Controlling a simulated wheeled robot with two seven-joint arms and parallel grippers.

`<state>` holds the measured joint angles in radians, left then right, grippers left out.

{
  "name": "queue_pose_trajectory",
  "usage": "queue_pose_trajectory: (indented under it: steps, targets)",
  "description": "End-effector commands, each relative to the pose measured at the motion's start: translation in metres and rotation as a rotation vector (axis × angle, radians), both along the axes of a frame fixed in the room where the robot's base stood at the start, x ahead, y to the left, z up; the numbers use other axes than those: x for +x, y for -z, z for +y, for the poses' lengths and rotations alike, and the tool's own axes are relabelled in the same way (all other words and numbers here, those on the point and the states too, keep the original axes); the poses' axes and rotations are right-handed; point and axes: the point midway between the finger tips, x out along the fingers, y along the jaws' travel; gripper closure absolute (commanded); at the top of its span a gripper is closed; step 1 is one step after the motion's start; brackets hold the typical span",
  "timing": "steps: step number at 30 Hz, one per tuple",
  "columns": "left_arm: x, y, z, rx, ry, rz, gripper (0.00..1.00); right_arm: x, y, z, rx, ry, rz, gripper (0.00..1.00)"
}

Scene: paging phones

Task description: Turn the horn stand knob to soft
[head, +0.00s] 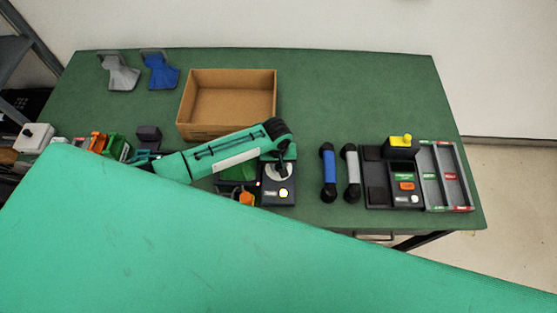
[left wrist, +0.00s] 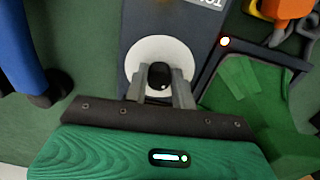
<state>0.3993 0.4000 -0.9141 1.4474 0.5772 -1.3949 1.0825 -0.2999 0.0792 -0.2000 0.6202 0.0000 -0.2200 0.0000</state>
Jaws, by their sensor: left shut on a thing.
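My left gripper (head: 283,171) reaches down over the dial in the head view. In the left wrist view, the fingers of my left gripper (left wrist: 160,88) are shut on the knob, one on each side. The soft mark cannot be read. My right gripper is not in view.
An open cardboard box (head: 228,128) stands behind my left arm. A blue handset (head: 328,172) and a grey handset (head: 351,172) lie to the right, beside a dark console (head: 378,180). A green tray (left wrist: 250,92) with an orange thing (left wrist: 285,8) adjoins the stand.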

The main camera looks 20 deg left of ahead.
Motion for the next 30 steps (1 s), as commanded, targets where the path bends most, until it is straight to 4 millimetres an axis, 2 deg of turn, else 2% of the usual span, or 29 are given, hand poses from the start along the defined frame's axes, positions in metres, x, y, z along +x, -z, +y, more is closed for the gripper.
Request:
queue_pose_trajectory:
  steps: [6, 19, 20, 23, 30]
  targets:
    - [0.0018, -0.0021, 0.0001, 0.0, -0.045, -0.004, 0.97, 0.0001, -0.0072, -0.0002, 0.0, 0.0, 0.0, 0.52]
    - [0.0024, -0.0016, 0.0006, 0.001, -0.053, -0.005, 0.97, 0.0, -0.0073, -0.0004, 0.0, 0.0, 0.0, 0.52]
    - [0.0025, -0.0016, 0.0006, 0.001, -0.053, -0.005, 0.7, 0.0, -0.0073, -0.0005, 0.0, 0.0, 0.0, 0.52]
    - [0.0022, -0.0014, 0.0005, 0.001, -0.052, -0.005, 0.52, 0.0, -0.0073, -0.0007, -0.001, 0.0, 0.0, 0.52]
    - [0.0012, -0.0007, 0.0001, 0.0, -0.051, -0.003, 0.52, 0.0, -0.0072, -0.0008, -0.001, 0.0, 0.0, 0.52]
